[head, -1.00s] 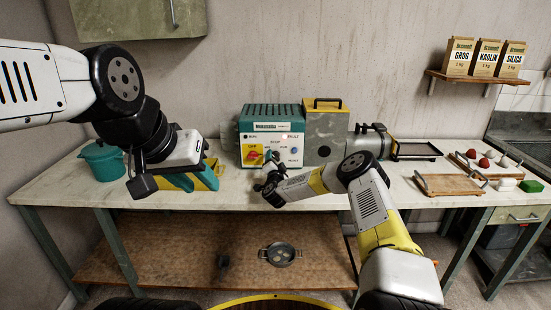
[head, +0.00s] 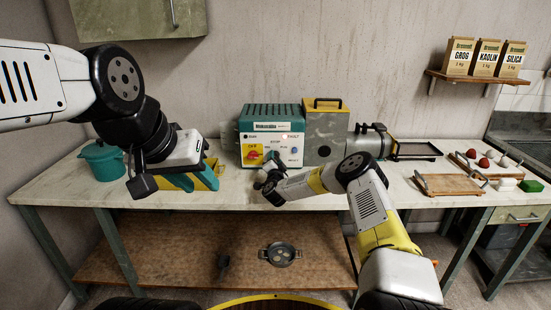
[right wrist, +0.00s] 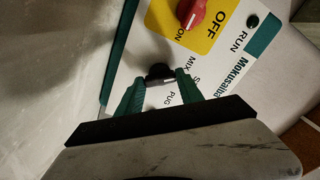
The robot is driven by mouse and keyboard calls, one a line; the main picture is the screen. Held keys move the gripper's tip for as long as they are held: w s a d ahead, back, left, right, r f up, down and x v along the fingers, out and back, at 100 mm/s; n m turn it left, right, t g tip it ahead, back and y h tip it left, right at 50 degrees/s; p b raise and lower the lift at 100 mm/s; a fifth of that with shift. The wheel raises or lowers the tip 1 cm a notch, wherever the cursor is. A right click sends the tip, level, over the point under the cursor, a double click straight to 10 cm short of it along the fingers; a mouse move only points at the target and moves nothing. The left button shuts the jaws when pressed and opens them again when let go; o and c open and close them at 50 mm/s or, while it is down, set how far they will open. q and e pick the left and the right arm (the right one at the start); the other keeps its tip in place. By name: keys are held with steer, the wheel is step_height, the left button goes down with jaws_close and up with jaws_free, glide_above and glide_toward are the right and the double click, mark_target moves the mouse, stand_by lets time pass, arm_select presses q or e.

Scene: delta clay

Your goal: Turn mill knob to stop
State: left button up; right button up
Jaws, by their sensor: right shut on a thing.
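The mill's control box (head: 271,148) stands against the wall at the back of the bench, with a teal top and white front panel. In the right wrist view its panel carries a black knob (right wrist: 158,72) near the labels MIX and PUG and a partly covered label starting with S. My right gripper (right wrist: 160,86) has its green fingers closed around this knob; the pointer direction is hard to see. In the head view the right gripper (head: 271,176) is in front of the panel. My left gripper (head: 165,170) hangs over the bench's left part; its jaw opening is unclear.
A red rotary switch (right wrist: 190,13) on a yellow OFF/ON plate sits close to the knob. A teal pot (head: 103,160) stands at the bench's left. A wooden tray (head: 450,185) lies at the right. The bench front between the arms is clear.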

steer(key=m, duration=0.4)
steer(key=shift+m, duration=1.6)
steer(key=shift+f, duration=0.1)
steer(key=o, duration=1.4)
steer(key=shift+s, duration=3.9)
